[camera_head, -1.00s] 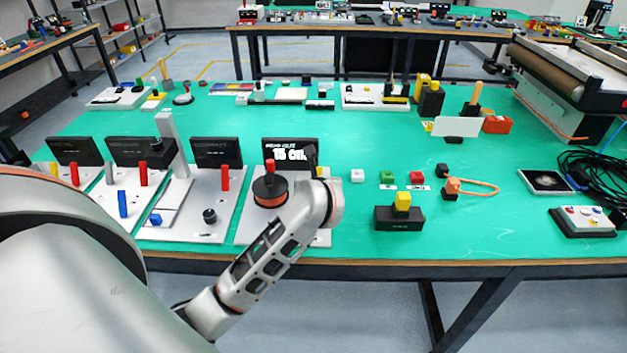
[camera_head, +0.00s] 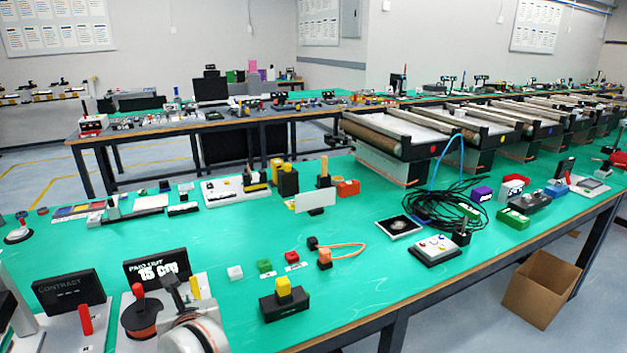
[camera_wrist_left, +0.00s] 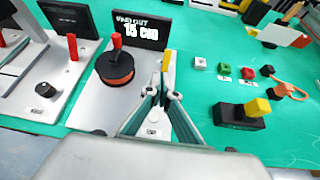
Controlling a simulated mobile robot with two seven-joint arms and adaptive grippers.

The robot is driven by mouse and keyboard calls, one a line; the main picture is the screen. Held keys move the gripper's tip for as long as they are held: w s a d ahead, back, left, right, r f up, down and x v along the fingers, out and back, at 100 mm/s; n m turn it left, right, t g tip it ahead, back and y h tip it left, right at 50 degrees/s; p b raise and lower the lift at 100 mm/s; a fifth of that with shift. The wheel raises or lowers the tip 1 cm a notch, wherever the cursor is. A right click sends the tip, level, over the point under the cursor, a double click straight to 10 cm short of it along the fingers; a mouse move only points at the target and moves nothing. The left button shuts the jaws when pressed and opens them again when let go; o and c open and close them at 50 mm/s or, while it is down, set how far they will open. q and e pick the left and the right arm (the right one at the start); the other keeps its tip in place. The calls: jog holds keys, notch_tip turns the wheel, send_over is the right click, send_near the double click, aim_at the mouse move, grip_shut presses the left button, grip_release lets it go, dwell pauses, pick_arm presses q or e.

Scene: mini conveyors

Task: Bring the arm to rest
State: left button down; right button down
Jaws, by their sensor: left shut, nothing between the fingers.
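My left arm shows at the bottom left of the head view, with its pale wrist cut off by the lower edge. My left gripper (camera_head: 170,281) is a dark shape there, beside the orange-and-black spool (camera_head: 139,316) with a red handle. In the left wrist view my left gripper (camera_wrist_left: 165,96) is shut and empty. It points over the pale base plate (camera_wrist_left: 98,118) of the spool unit, right of the spool (camera_wrist_left: 115,68) and below the "15 cm" display (camera_wrist_left: 140,30). I cannot tell its height above the plate. My right gripper is in neither view.
A black block with a yellow top (camera_head: 284,298) stands right of the gripper. Small white (camera_head: 235,273), green (camera_head: 264,266) and red (camera_head: 292,257) blocks lie behind it. A black cable coil (camera_head: 450,205) and conveyors (camera_head: 395,130) are farther right. A cardboard box (camera_head: 541,289) stands on the floor.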

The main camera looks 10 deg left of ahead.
pick_arm(q)
jog(key=s+a+r+m+t+y, duration=0.3)
jog(key=a+r+m+t+y, duration=0.1)
jog(key=a+r+m+y, duration=0.25)
jog(key=d+f+m+t+h, duration=0.3)
jog(key=d+m+t+h, duration=0.7)
jog(key=m, duration=1.1)
jog(key=s+d+f+m+g+h, duration=0.2)
jog(key=d+f+m+g+h, duration=0.1)
jog(key=d+f+m+h, duration=0.25)
jog(key=s+d+f+m+g+h, duration=0.25)
jog(key=d+f+m, duration=0.25)
jog(key=f+m, duration=0.3)
jog(key=s+a+f+m+g+y, duration=0.1)
jog(key=s+f+g, duration=0.3)
jog(key=f, duration=0.5)
jog(key=s+a+f+m+g, duration=0.1)
jog(key=s+f+m+g, duration=0.2)
jog(key=s+f, duration=0.3)
notch_tip(320, 180, down, 4)
jog(key=shift+a+m+g+y, duration=0.3)
jog(key=shift+m+g+y, duration=0.05)
jog(key=shift+m, duration=0.45)
